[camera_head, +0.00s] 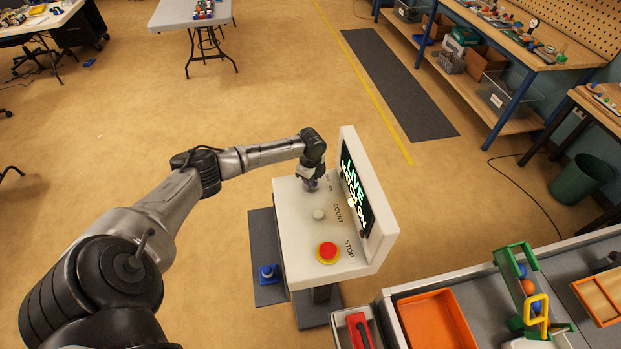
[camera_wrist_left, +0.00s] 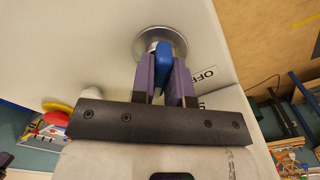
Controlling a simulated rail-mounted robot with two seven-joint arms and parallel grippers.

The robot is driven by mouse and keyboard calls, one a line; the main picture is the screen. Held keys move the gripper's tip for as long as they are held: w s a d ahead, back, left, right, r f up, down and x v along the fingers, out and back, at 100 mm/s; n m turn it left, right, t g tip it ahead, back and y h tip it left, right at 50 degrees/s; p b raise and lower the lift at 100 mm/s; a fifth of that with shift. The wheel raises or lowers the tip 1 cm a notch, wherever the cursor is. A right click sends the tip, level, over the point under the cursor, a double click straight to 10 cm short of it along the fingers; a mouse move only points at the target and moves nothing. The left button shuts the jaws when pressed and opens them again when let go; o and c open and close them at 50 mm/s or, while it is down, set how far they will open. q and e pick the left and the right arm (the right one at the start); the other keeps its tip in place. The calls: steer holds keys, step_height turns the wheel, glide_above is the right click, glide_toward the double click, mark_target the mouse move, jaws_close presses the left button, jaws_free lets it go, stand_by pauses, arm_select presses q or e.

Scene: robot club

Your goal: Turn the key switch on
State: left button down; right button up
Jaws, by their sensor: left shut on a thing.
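The control stand (camera_head: 290,250) has a white sloped panel with an upright screen (camera_head: 356,190) that is lit with text beginning "LIVE". In the left wrist view the key switch has a blue key (camera_wrist_left: 163,58) in a round silver collar (camera_wrist_left: 178,37), beside an "OFF" label (camera_wrist_left: 207,75). My left gripper (camera_head: 311,185) is at the far end of the panel. In the left wrist view its purple fingers (camera_wrist_left: 163,75) are shut on the blue key, one on each side. In the head view the gripper mostly hides the key.
The panel also carries a white button (camera_head: 319,215) marked COUNT and a red STOP button (camera_head: 327,251) on a yellow ring. A workbench with an orange tray (camera_head: 436,322) and a green frame (camera_head: 515,285) stands at the lower right.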

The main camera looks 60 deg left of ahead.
arm_select(q)
steer(key=c, duration=1.1)
jaws_free()
step_height(320, 180, up, 14)
steer(key=shift+f+b, duration=0.1)
steer(key=shift+b, duration=0.65)
